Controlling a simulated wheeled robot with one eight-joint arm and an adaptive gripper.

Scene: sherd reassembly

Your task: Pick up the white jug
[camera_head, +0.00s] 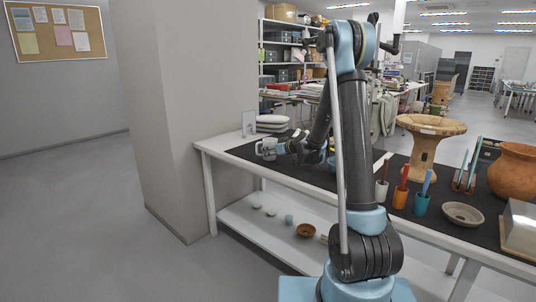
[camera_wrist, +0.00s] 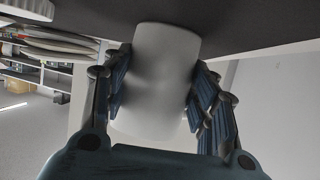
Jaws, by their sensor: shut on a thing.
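The white jug (camera_wrist: 165,85) fills the middle of the wrist view, between the two dark blue fingers of my gripper (camera_wrist: 163,72). The fingers press on it from both sides. In the head view the jug (camera_head: 268,149) shows small and pale near the left end of the table, with my gripper (camera_head: 283,149) reaching it from the right. The fingers hide its sides. I cannot tell whether its base touches the table.
The long table (camera_head: 235,158) has a dark mat. White plates (camera_head: 271,123) are stacked behind the jug. A wooden stand (camera_head: 427,140), upright cups with tools, a shallow bowl (camera_head: 463,214) and a terracotta pot (camera_head: 513,172) stand to the right. A pillar (camera_head: 180,110) is at left.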

